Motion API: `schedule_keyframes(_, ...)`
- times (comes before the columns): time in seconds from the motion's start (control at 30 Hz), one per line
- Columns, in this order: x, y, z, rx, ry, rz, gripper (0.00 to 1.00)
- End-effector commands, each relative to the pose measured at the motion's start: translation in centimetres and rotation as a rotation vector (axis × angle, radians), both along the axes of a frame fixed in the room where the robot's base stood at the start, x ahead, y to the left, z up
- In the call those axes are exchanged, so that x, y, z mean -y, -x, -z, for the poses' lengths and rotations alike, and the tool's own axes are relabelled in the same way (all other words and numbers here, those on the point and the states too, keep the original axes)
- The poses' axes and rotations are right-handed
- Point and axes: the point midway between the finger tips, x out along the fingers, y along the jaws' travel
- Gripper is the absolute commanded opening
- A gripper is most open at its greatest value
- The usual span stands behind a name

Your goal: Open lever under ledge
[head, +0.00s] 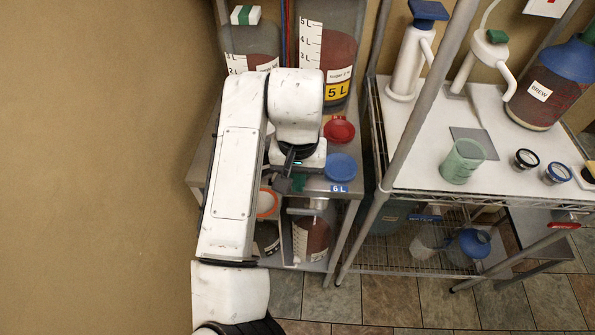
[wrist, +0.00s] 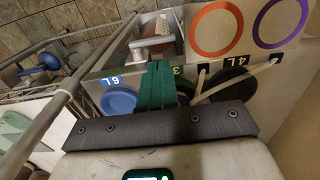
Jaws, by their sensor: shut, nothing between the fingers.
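A pale lever or tap handle (wrist: 152,42) shows in the wrist view just beyond my fingertips, below the front edge of the ledge. In the head view a pale tap (head: 318,204) sits under the ledge (head: 318,186), in front of the lower bucket (head: 312,238). My gripper (head: 298,184) points down at the ledge's front edge in the head view. In the wrist view its green fingers (wrist: 156,66) are together and empty, close to the lever. I cannot tell whether they touch it. My arm hides part of the ledge.
A blue lid (head: 340,166) by the 6 L label and a red lid (head: 339,130) lie on the ledge. Orange-ringed (wrist: 215,28) and purple-ringed (wrist: 280,22) lids show in the wrist view. A wire rack (head: 384,190) stands close on the right. Tiled floor is free in front.

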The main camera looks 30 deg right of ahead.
Motion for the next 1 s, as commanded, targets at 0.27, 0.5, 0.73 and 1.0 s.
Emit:
schedule_keyframes(0.27,-0.1,0.1,5.4,-0.003,0.0,-0.002,0.0)
schedule_keyframes(0.5,0.0,0.0,8.5,-0.001,-0.001,0.0,0.0)
schedule_keyframes(0.73,0.0,0.0,9.4,0.0,0.0,0.0,0.0)
schedule_keyframes(1.0,0.0,0.0,9.4,-0.001,0.001,0.0,0.0)
